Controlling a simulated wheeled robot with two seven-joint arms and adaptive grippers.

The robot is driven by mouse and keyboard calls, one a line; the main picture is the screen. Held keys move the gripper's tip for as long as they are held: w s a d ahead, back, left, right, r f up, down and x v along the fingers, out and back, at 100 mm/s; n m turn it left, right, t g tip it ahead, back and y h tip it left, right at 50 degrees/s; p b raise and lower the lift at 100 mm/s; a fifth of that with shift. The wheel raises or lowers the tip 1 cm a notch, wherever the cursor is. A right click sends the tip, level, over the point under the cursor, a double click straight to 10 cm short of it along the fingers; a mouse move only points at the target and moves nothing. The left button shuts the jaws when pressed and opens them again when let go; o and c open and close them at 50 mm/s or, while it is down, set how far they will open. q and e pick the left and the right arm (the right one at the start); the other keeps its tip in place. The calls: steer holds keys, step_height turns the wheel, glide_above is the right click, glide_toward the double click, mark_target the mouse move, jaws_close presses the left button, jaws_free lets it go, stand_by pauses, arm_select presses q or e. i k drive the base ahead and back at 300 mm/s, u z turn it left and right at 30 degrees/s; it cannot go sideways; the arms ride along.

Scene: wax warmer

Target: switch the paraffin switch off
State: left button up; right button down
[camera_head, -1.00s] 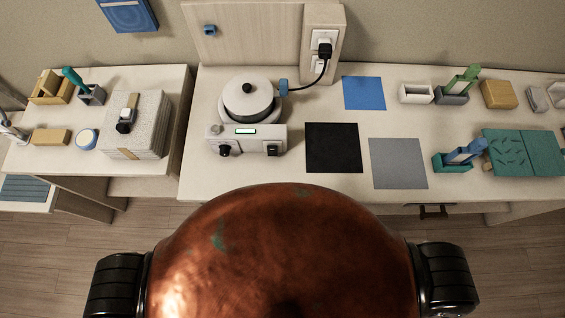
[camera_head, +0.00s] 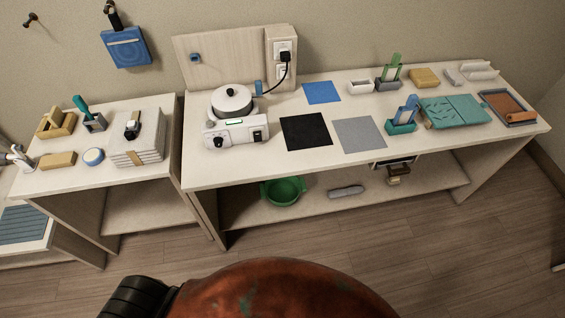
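The wax warmer (camera_head: 236,128) stands on the left part of the long table, a white unit with a round lidded pot (camera_head: 232,100) on top. Its front panel has a small green-lit display (camera_head: 234,122), a dark knob or switch (camera_head: 218,141) on the left and another dark switch (camera_head: 257,136) on the right. Which one is the paraffin switch, and its exact position, is too small to tell. A black plug sits in the wall-side outlet (camera_head: 284,50), with a cable running toward the warmer. Neither of my grippers is in view.
The long table (camera_head: 220,174) also carries a black mat (camera_head: 306,132), a grey mat (camera_head: 359,134), a blue mat (camera_head: 321,93) and several tools at right. A green basin (camera_head: 284,190) is on its lower shelf. A side table (camera_head: 85,183) stands left. Floor in front is clear.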

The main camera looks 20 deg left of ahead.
mark_target(257, 137)
steer(key=u, duration=0.55)
steer(key=i, duration=0.8)
steer(key=u, duration=0.4)
